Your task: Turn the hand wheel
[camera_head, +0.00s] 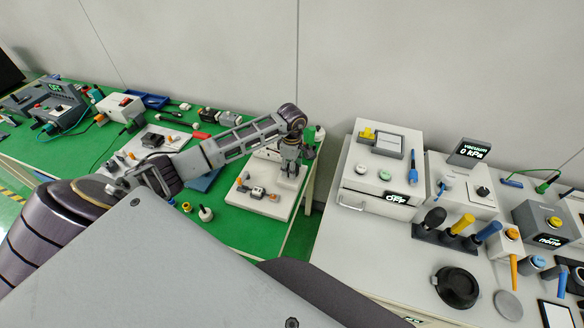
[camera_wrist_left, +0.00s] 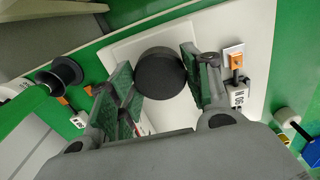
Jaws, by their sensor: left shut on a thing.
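The black round hand wheel (camera_wrist_left: 160,74) shows in the left wrist view, over a white plate (camera_wrist_left: 205,30). My left gripper (camera_wrist_left: 157,84) has a green-padded finger on each side of the wheel and is shut on it. In the head view my left gripper (camera_head: 291,163) points down at the far right end of the green bench, over a white board (camera_head: 262,207). I cannot make out the wheel clearly there, as the gripper covers it. My right gripper is in neither view.
The green bench (camera_head: 225,225) holds several small devices and blocks. Near the gripper are small parts with orange pieces (camera_wrist_left: 236,62) and a black spool-like part (camera_wrist_left: 66,71). A white table (camera_head: 345,240) with boxes and tools stands right, across a gap. A wall is behind.

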